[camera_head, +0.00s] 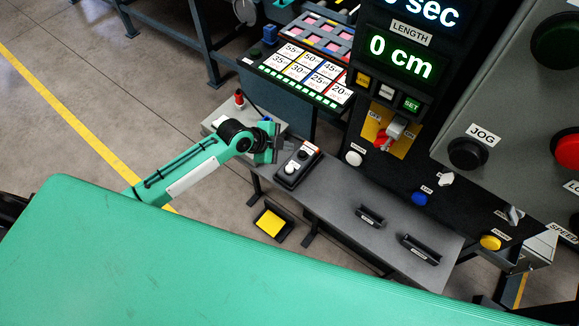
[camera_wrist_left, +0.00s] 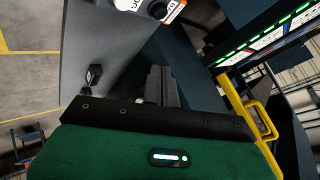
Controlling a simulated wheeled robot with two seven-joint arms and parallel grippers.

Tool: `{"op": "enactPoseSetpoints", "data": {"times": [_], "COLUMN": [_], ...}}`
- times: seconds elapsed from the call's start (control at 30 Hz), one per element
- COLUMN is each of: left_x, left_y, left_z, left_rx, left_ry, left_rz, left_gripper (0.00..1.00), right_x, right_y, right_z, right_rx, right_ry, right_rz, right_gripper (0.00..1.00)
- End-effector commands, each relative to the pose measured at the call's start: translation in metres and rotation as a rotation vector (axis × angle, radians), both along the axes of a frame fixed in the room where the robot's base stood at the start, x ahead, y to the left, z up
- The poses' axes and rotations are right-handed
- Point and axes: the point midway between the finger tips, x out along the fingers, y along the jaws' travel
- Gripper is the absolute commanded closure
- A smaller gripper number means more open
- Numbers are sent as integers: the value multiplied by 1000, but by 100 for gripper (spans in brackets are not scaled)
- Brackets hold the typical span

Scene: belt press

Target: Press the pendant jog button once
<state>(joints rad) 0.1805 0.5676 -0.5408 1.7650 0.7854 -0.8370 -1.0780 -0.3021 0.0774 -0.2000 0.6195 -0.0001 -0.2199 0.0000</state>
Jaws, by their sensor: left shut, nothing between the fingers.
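A small black two-button control box (camera_head: 298,166) lies on the grey shelf, with a pale label at its far end. My left gripper (camera_head: 275,150) is just left of this box, shut and empty, with a gap visible between them. In the left wrist view its shut fingers (camera_wrist_left: 161,84) point toward a black button and orange label (camera_wrist_left: 173,11) at the top edge. A black round button (camera_head: 468,153) under a JOG label sits on the large grey panel (camera_head: 510,110) at the right, well away from the gripper. My right gripper is not in view.
The green belt (camera_head: 200,265) fills the foreground. A dark panel with a white knob (camera_head: 354,158) and a blue knob (camera_head: 419,199) stands behind the shelf. A yellow pedal (camera_head: 270,222) is below.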

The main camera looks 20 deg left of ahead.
Motion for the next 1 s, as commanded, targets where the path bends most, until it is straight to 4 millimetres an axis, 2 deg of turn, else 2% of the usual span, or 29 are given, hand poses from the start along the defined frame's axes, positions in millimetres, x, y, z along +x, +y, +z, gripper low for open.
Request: {"op": "enactPoseSetpoints", "data": {"times": [0.17, 0.33, 0.8, 1.0], "left_x": [0, 0, 0, 0], "left_y": [0, 0, 0, 0], "left_z": [-3, -14, -77, -89], "left_rx": [-1, -2, 0, 0], "left_ry": [1, 2, 1, 1], "left_rz": [1, 2, 2, 2], "left_gripper": [100, 100, 100, 100], "right_x": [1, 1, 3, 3], "right_y": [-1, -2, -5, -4], "right_z": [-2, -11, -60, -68], "right_rx": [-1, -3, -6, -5], "right_ry": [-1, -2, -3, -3], "right_rz": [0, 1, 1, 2], "right_gripper": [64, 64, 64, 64]}}
